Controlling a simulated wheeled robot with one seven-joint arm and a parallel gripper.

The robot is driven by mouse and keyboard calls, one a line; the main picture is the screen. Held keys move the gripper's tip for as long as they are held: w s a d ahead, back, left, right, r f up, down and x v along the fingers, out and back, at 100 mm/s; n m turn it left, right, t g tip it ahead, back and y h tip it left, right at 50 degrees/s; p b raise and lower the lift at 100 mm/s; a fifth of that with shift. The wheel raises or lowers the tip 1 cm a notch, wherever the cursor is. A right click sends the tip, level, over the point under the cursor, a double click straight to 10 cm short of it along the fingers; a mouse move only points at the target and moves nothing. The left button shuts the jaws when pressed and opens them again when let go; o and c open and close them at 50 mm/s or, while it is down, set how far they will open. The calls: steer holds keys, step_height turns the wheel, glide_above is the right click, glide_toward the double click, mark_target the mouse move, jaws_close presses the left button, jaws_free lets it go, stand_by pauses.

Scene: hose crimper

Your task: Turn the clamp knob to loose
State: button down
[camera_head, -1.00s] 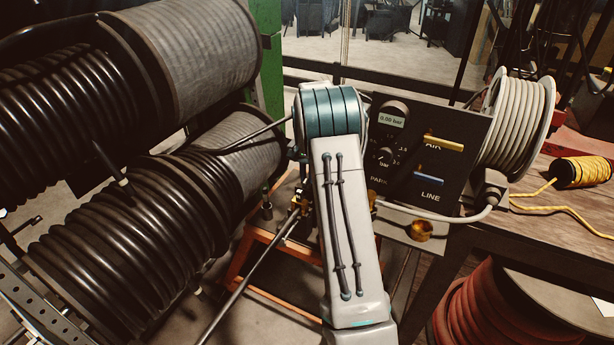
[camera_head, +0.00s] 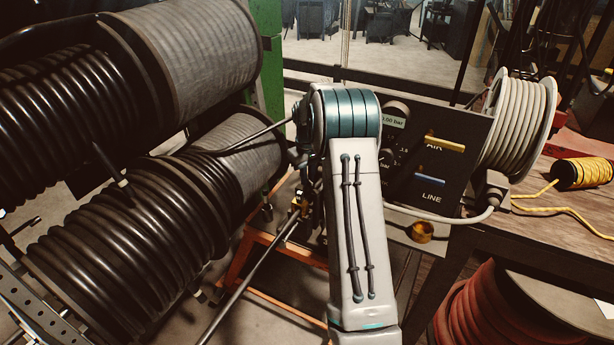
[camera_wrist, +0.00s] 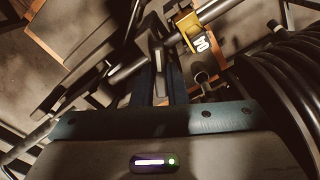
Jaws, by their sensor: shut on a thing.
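In the wrist view my gripper (camera_wrist: 160,72) reaches up from the bottom with two dark blue fingers close together. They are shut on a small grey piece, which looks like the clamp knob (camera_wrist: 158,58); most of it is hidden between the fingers. A grey rod or hose (camera_wrist: 128,72) runs slantwise just beyond the fingertips, with a yellow-brass block (camera_wrist: 190,30) bearing a white mark on it. The knob's setting cannot be read.
Large black hose reels (camera_head: 120,240) crowd the left side. A dark panel (camera_head: 440,160) with yellow and blue levers stands right of my arm.

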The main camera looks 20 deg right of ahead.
steer(key=n, duration=0.5)
steer(key=shift+s+f+n, duration=0.15)
steer(key=shift+n, duration=0.25)
stand_by(0.4)
steer(key=c, duration=1.4)
jaws_free()
steer(key=shift+c, duration=0.2)
steer(key=shift+r, duration=0.2)
steer(key=shift+r, duration=0.3)
step_height(320, 180, up, 13)
